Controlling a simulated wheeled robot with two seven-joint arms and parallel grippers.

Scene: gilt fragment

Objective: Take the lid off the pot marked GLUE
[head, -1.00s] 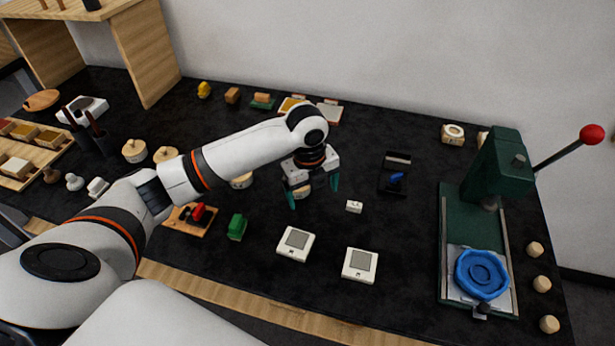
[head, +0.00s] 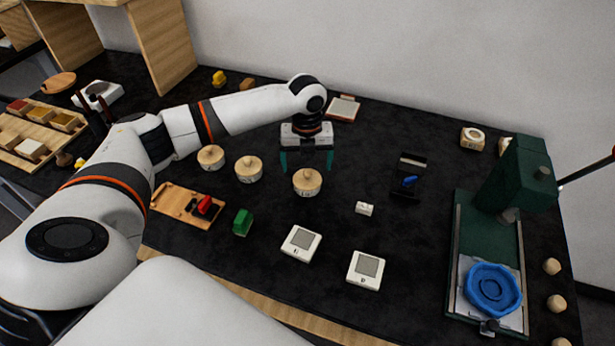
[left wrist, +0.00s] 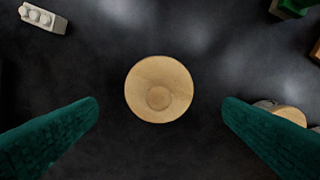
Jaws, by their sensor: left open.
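Three round pots with pale wooden lids stand in a row: a left pot (head: 210,157), a middle pot (head: 249,169) and a right pot (head: 307,182). Dark marks show on their fronts, too small to read, so I cannot tell which says GLUE. My left gripper (head: 307,162) is open and empty, fingers pointing down, above and behind the right pot in the head view. In the left wrist view, a round lid with its knob (left wrist: 158,90) lies centred between the apart green fingers, not touching them. My right gripper is not in view.
A small white block (head: 364,208), two white devices (head: 301,243) and a green block (head: 242,222) lie in front. A wooden board (head: 180,204) with a red item is at left front. A green press (head: 466,235) with a blue ring stands right. Dark table around the right pot is clear.

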